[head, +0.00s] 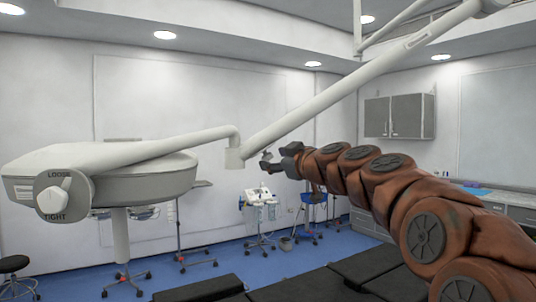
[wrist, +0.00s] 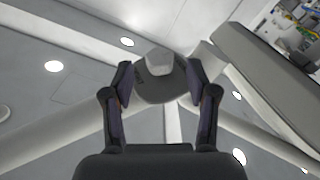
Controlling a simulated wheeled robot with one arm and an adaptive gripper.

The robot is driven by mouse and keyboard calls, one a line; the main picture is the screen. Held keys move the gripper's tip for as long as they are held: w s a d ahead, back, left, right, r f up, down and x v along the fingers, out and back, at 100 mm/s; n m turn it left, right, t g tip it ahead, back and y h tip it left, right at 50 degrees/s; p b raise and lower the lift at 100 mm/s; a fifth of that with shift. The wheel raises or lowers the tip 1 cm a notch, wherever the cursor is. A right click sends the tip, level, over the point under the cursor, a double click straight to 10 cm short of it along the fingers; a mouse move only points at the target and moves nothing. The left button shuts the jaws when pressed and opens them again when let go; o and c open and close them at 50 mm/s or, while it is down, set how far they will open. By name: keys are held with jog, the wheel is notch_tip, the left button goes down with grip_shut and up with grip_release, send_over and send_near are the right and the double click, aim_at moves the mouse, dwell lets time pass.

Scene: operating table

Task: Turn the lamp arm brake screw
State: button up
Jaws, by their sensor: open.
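The brake screw (head: 52,203) is a pale faceted knob on a round grey plate (head: 68,184) marked LOOSE and TIGHT, at the left in the head view. The plate sits at the end of the white lamp arm (head: 160,147). My gripper (head: 266,161) is well to the right of it in that picture. In the wrist view my gripper (wrist: 159,72) is open, and a pale knob (wrist: 159,61) on a grey round plate (wrist: 158,92) shows between the fingertips. I see no contact, and the distance to the knob is hard to judge.
The large lamp head (head: 140,181) hangs below the lamp arm, and a long sloping support arm (head: 340,90) runs up to the right. Black table pads (head: 300,288) lie below. Equipment stands (head: 262,215) are near the back wall.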

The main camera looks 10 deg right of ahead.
aim_at(272, 158)
jog(key=shift+p+x, duration=0.65)
jog(key=shift+x, duration=1.35)
grip_shut()
